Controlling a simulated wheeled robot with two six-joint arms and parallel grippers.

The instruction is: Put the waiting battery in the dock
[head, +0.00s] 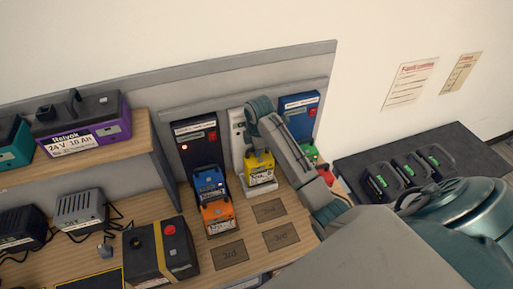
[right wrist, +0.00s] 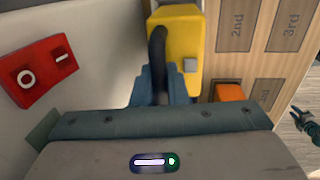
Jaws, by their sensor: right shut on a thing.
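A yellow battery (head: 260,168) with a dark handle stands at the foot of a white dock (head: 237,138) on the wooden bench. My right gripper (head: 257,148) is shut on its handle from above. The right wrist view shows the yellow battery (right wrist: 180,45) upright between the teal fingers (right wrist: 162,88), close beside the white dock wall (right wrist: 75,35) with its red switch (right wrist: 38,78). I cannot tell whether the battery is fully seated. A blue battery (head: 209,182) and an orange battery (head: 217,213) stand in line before a black dock (head: 197,140). My left gripper is out of view.
A blue dock (head: 300,112) stands to the right, partly behind my arm. Marked floor plates (head: 281,237) lie bare in front. A black box with a yellow stripe (head: 160,250) is at front left. A dark side table (head: 435,140) is at right.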

